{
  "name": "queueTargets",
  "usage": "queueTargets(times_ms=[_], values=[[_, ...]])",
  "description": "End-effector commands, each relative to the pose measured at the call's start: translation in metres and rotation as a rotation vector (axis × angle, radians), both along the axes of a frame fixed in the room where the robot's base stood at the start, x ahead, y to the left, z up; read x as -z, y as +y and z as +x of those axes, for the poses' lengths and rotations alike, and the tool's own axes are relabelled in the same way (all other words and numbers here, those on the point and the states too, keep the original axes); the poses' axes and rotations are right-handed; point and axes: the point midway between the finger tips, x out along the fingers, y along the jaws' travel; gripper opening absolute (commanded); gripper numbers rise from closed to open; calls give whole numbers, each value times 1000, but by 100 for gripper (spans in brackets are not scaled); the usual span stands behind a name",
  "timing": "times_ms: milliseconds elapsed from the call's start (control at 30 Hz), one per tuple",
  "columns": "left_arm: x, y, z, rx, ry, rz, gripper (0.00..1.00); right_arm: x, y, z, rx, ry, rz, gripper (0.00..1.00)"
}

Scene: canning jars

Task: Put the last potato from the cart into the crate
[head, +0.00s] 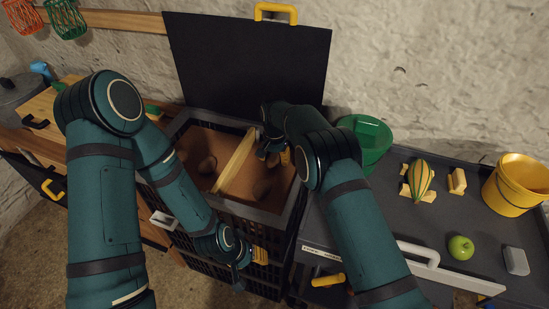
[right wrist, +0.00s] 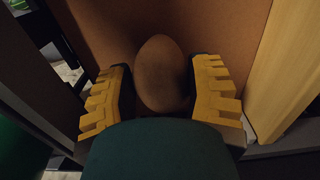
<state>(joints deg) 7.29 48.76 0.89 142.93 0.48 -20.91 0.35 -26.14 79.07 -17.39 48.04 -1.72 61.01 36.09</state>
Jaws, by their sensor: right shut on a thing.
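The crate (head: 292,208) is black, with a brown inside and a pale wooden divider (head: 236,162). Its dark lid (head: 250,65) stands open against the wall.
The dark cart top (head: 410,225) at right bears a striped squash (head: 420,178), a green apple (head: 461,247), a yellow bucket (head: 515,185) and a grey block (head: 516,261). A green bucket (head: 368,143) stands close to the crate's right side. A wooden counter is at left.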

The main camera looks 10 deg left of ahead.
Motion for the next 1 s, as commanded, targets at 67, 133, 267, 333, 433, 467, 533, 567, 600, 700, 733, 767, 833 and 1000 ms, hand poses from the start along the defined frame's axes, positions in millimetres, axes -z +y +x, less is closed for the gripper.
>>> queueTargets(times_ms=[67,133,267,333,433,467,533,567,600,700,733,767,833,1000], values=[[1,0,0,0,0,0,47,1,0,0,0,0,0,42],[2,0,0,0,0,0,47,2,0,0,0,-1,0,42],[3,0,0,0,0,0,47,4,0,0,0,0,0,42],[4,0,0,0,0,0,47,5,0,0,0,0,1,42],[5,0,0,0,0,0,47,6,0,0,0,-1,0,42],[5,0,0,0,0,0,47,7,0,0,0,-1,1,42],[5,0,0,0,0,0,47,8,0,0,0,-1,0,42],[6,0,0,0,0,0,47,8,0,0,0,0,0,42],[6,0,0,0,0,0,47,9,0,0,0,0,0,42],[7,0,0,0,0,0,47,10,0,0,0,0,0,42],[7,0,0,0,0,0,47,10,0,0,0,0,1,42],[8,0,0,0,0,0,47,11,0,0,0,-1,1,42],[8,0,0,0,0,0,47,12,0,0,0,-1,1,42],[10,0,0,0,0,0,47,14,0,0,0,0,1,42]])
